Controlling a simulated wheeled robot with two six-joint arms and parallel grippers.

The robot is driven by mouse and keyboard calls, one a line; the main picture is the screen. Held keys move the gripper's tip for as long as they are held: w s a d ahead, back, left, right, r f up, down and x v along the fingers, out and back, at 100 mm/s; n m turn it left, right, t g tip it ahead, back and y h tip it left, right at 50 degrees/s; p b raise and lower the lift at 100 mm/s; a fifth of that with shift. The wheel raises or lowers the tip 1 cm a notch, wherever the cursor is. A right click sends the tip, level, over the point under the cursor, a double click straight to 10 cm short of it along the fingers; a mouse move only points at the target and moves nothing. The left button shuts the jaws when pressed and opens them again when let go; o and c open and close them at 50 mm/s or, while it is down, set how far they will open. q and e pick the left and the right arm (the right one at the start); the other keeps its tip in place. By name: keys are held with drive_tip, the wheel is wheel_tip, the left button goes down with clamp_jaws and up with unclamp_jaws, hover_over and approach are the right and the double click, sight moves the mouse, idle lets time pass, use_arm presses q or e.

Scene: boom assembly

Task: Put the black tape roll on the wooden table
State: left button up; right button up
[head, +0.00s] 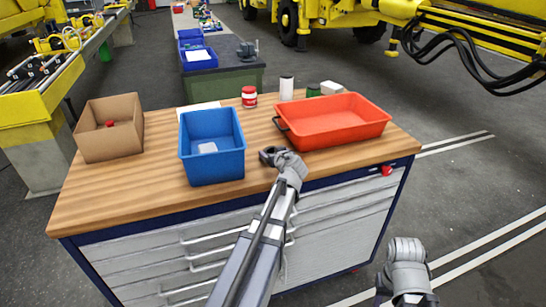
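The wooden table (150,190) is a wood-topped workbench with grey drawers below. My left gripper (268,155) is over the table's front part, between the blue bin and the red tray. It is small and dark, seen from behind, and I cannot tell whether it is open or shut or holds anything. I cannot make out the black tape roll for certain. A thin black loop shows at the red tray's left end and looks like a handle. My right arm is at the lower right, off the table, with its gripper fingers not visible.
A blue bin (212,163) holds a small pale item. A cardboard box (109,140) with something red inside stands at left. A red tray (335,122) is at right. A red-and-white jar (249,96) and a white cylinder (286,88) stand behind. The table's front left is clear.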

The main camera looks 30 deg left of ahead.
use_arm(q)
clamp_jaws()
wheel_tip(320, 180, up, 10)
drive_tip(key=p, duration=1)
drive_tip(key=shift+r, duration=0.15)
wheel_tip(320, 180, up, 7)
drive_tip(key=p, duration=0.8)
wheel_tip(320, 180, down, 7)
drive_tip(key=b, duration=0.8)
drive_tip(key=shift+f, duration=0.2)
